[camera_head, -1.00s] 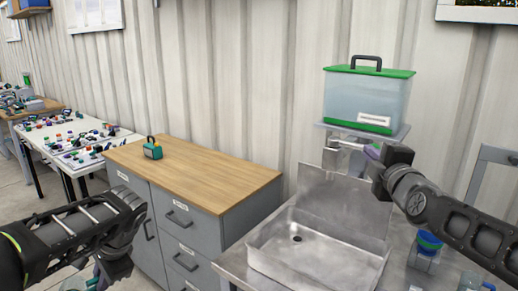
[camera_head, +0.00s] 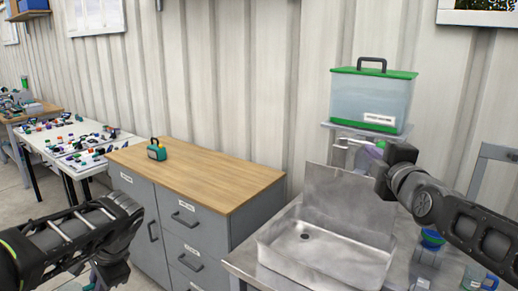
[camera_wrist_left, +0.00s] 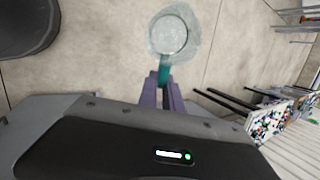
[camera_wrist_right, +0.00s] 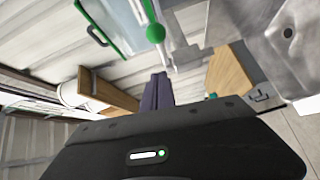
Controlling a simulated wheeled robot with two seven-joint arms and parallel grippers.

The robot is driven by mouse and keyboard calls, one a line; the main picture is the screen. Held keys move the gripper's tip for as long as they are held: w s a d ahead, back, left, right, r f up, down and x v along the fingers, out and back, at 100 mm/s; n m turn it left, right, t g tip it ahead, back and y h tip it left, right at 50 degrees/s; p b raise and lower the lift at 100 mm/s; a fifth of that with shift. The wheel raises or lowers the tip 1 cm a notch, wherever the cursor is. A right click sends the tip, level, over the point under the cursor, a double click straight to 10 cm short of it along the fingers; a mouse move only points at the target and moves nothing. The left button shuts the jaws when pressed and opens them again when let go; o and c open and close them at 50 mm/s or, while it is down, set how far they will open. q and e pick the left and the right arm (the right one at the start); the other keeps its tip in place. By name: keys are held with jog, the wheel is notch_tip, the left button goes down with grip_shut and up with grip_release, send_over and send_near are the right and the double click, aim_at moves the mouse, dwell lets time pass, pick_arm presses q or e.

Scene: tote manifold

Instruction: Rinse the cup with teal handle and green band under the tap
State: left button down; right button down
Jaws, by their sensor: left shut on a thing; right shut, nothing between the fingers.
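A clear cup (camera_wrist_left: 172,35) with a teal handle (camera_wrist_left: 163,75) shows in the left wrist view, over the floor. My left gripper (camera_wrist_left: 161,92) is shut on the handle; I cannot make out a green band. In the head view that gripper is mostly cut off at the bottom left. The metal tap (camera_head: 349,143) sits under the water tank (camera_head: 371,100), above the sink (camera_head: 322,255). My right gripper (camera_head: 378,150) is beside the tap, shut and empty.
A blue and green cup (camera_head: 431,240) and a clear cup (camera_head: 474,278) stand right of the sink. A grey cabinet (camera_head: 215,235) with a wooden top is left of the sink, carrying a small teal object (camera_head: 156,150). A cluttered white table (camera_head: 60,133) stands further left.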

jog(key=s+d+b, duration=0.3)
jog(key=s, duration=0.5)
jog(key=shift+d+b, duration=0.3)
jog(key=shift+d, duration=0.1)
jog(key=shift+f, duration=0.1)
